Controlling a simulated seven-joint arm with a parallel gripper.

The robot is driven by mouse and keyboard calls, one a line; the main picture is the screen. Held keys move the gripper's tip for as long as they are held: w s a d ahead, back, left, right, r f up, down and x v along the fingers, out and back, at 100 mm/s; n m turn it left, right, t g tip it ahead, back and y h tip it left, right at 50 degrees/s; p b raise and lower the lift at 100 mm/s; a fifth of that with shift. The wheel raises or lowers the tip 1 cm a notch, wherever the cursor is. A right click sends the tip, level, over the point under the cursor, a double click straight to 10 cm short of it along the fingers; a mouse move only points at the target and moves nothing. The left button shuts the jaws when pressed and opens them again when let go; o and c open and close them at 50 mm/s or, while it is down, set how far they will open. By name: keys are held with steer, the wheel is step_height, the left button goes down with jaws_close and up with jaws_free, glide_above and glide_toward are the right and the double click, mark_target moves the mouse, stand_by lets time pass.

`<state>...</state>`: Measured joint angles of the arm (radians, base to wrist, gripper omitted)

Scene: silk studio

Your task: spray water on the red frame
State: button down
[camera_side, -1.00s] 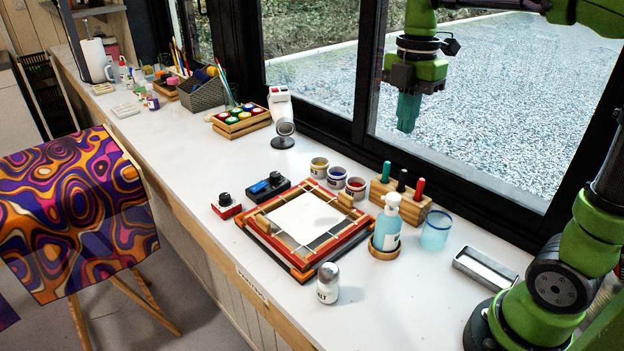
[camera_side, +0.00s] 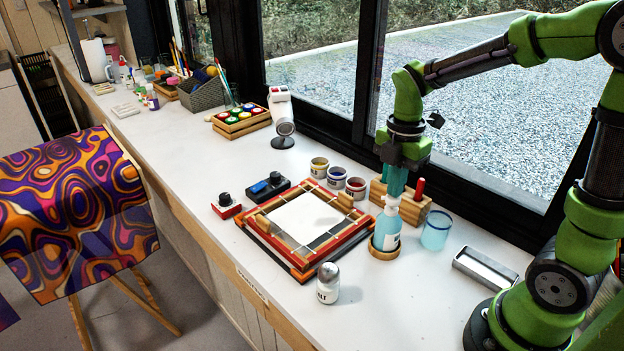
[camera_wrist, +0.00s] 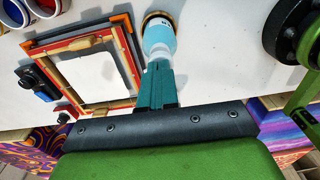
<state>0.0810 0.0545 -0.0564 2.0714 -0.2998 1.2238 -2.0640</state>
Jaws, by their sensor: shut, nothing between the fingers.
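The red frame (camera_side: 262,243) lies flat on the white bench, with a white sheet (camera_side: 306,219) stretched inside it. The spray bottle (camera_side: 387,230), filled with light blue liquid and with a white top, stands upright on a round wooden coaster (camera_side: 384,253) right of the frame. My gripper (camera_side: 396,188) points down at the bottle's top, its teal fingers shut with nothing between them. In the wrist view the fingers (camera_wrist: 160,68) overlap the bottle's top, and the bottle (camera_wrist: 158,36) shows beyond them. I cannot tell whether the fingertips touch it.
A wooden block with colored handles (camera_side: 410,213) stands close behind the bottle, and a blue glass (camera_side: 435,232) stands to its right. Paint pots (camera_side: 337,178) sit behind the frame. A salt shaker (camera_side: 327,284) stands in front. A metal tray (camera_side: 485,268) lies to the right.

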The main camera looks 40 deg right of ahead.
steer(key=shift+f, duration=0.1)
steer(key=shift+s+f, duration=0.1)
steer(key=shift+f, duration=1.15)
steer(key=shift+r, duration=0.15)
step_height(320, 180, up, 15)
steer(key=shift+w+d, duration=0.25)
steer(key=shift+w, duration=0.15)
steer(key=shift+a+r, duration=0.3)
steer(key=shift+r, duration=0.4)
steer(key=shift+f, duration=0.1)
